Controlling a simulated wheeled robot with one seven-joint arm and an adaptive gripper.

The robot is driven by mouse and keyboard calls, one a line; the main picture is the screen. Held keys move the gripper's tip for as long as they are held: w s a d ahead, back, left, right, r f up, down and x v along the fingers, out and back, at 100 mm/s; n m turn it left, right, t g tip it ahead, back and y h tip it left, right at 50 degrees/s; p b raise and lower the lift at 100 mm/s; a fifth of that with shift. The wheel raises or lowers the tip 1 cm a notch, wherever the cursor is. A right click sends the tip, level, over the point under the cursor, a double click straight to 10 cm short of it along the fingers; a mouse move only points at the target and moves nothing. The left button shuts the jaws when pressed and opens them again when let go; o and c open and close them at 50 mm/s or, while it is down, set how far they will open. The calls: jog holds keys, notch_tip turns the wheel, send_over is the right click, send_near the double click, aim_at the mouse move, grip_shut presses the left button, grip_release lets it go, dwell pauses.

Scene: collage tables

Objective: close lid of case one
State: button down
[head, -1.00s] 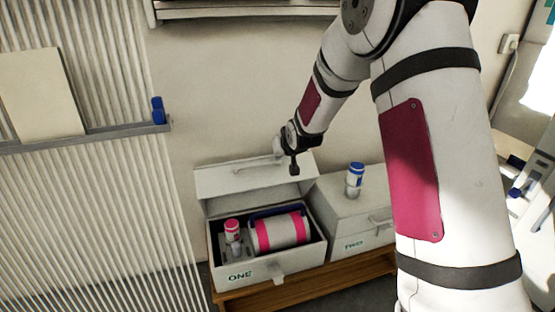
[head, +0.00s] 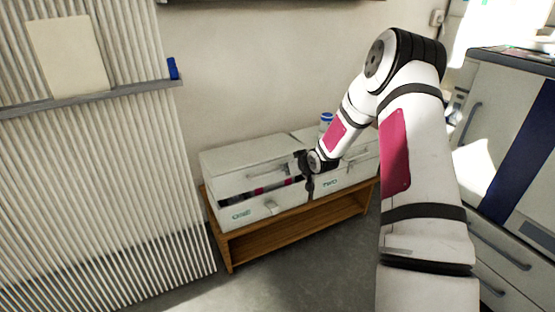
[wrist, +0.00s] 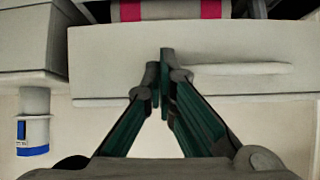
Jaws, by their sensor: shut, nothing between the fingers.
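Case one is the white box (head: 240,213) marked ONE on the left of the wooden bench. Its lid (head: 235,155) is tilted down over the box, with a dark gap along the front showing some pink inside. My gripper (head: 309,190) is shut and empty at the right front of the lid. In the wrist view the shut fingertips (wrist: 160,60) lie over the lid's front face (wrist: 110,55), beside its bar handle (wrist: 240,69); I cannot tell if they touch it. A pink-banded cylinder (wrist: 170,10) shows inside the case. A latch (head: 271,206) is on the box front.
Case two (head: 330,182) stands close on the right, partly behind my arm, with a blue-and-white bottle (head: 326,121) on top. The wooden bench (head: 290,225) carries both cases. A ribbed panel (head: 110,190) is at left; grey cabinets (head: 500,250) at right. Floor in front is clear.

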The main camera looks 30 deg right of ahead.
jog(key=f, duration=0.2)
jog(key=s+f+b, duration=0.1)
jog(key=f, duration=0.1)
jog(key=shift+s+f, duration=0.2)
jog(key=shift+f, duration=0.05)
dwell(0.3)
